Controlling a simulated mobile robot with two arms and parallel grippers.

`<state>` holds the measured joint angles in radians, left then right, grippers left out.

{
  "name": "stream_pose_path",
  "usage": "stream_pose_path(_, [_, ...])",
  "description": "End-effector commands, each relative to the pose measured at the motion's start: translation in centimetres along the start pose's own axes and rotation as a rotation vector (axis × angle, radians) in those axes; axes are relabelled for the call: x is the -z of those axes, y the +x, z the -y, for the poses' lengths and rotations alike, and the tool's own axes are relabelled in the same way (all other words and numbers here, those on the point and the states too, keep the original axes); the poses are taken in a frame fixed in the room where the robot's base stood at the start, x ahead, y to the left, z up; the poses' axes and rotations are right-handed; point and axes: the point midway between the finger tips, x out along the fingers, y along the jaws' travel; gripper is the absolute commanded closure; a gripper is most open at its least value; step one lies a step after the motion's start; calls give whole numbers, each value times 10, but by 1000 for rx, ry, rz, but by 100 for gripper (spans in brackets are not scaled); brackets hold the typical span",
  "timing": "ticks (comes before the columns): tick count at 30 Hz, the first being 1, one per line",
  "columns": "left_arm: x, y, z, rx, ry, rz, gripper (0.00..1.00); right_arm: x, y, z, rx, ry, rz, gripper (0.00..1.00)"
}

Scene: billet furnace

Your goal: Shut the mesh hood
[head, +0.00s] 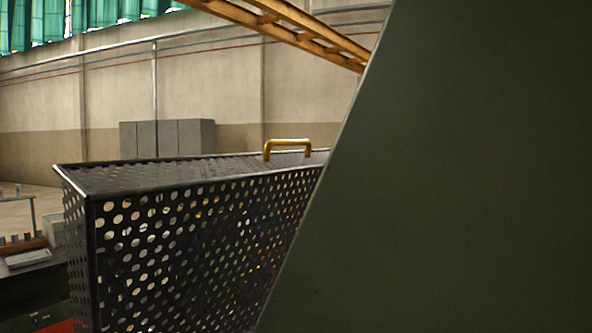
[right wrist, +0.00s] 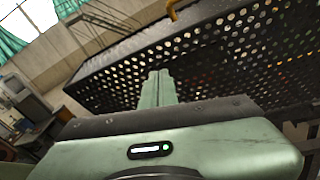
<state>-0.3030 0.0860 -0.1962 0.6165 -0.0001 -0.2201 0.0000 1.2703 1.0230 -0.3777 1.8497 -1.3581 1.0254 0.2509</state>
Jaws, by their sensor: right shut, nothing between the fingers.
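The mesh hood (head: 190,250) is a black box of perforated sheet with a brass-coloured handle (head: 287,143) on its top. In the head view it fills the left and middle, its top close to level. Its lower edge is out of frame, so I cannot tell whether it is shut. The hood also shows in the right wrist view (right wrist: 225,50), with part of the handle (right wrist: 172,10) at the top edge. My right gripper (right wrist: 158,76) is shut and empty, its fingertips pointing toward the mesh face. I cannot tell whether they touch it. My left gripper is not in view.
A large dark green surface (head: 460,190) blocks the right half of the head view and hides the hood's right end. Grey cabinets (head: 168,138) stand by the far wall. A bench with small items (head: 28,258) is at the left.

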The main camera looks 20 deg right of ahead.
Motion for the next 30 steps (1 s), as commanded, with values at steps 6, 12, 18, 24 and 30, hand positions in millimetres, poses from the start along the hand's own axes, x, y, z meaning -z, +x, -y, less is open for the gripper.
stream_pose_path(6, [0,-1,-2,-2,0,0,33,-17,-45,-28,196,-265,-26,100])
stream_pose_path(12, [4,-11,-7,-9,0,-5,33,-20,-30,-26,214,-282,-30,100])
stream_pose_path(18, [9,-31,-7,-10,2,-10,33,-23,10,-18,210,-281,-30,100])
stream_pose_path(24, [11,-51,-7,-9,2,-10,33,-23,51,-10,209,-280,-28,100])
stream_pose_path(30, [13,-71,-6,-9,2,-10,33,-32,77,-6,211,-280,-26,100])
